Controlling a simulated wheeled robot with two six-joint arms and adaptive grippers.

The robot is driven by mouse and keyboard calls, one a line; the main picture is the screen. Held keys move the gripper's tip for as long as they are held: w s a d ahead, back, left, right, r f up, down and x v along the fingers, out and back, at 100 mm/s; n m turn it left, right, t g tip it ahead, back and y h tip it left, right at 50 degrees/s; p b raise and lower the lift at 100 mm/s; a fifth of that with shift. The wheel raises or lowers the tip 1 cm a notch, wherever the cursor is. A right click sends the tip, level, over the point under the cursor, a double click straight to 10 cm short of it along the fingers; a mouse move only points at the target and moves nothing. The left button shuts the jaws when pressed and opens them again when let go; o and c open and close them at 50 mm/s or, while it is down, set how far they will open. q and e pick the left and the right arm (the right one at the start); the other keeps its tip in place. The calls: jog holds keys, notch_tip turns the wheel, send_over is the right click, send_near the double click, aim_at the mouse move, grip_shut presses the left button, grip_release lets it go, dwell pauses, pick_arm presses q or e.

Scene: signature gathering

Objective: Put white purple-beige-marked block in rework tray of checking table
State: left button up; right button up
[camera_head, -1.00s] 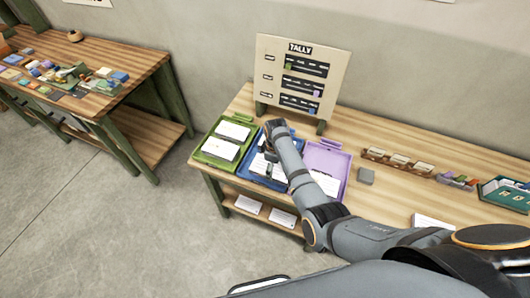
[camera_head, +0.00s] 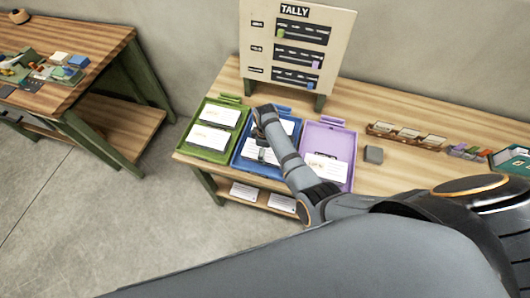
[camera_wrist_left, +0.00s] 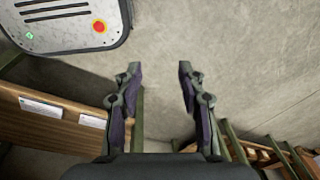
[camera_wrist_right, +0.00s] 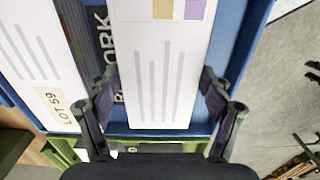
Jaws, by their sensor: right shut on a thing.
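The white block (camera_wrist_right: 155,60) with beige and purple marks and grey lines is between the fingers of my right gripper (camera_wrist_right: 158,82), which is shut on it. It is over the blue tray (camera_wrist_right: 233,60), whose dark label is partly hidden and shows "ORK". A white card marked LOT 59 (camera_wrist_right: 40,60) lies to the left of the block. In the head view my right gripper (camera_head: 263,150) is low over the blue tray (camera_head: 238,160); I cannot tell if the block touches the bottom. My left gripper (camera_wrist_left: 159,74) is open and empty, outside the head view.
The green tray (camera_head: 183,147) with white cards is left of the blue one, the purple tray (camera_head: 341,142) right. The TALLY board (camera_head: 265,57) stands behind. A grey cube (camera_head: 373,154) and card racks (camera_head: 408,135) are farther right. Another table (camera_head: 110,45) is at left.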

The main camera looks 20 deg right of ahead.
jog(key=shift+s, duration=0.15)
jog(key=shift+s+r, duration=0.1)
jog(key=shift+r, duration=0.05)
jog(key=o, duration=1.4)
jog(key=shift+f, duration=0.2)
jog(key=shift+o, duration=0.2)
jog(key=shift+r, duration=0.1)
notch_tip(320, 180, up, 8)
jog(key=p, duration=0.8)
pick_arm(q)
notch_tip(320, 180, up, 7)
jog(key=b, duration=0.1)
jog(key=shift+s+a, duration=0.15)
jog(key=shift+s, duration=0.2)
pick_arm(e)
jog(key=shift+r, duration=2.1)
jog(key=shift+s, duration=0.1)
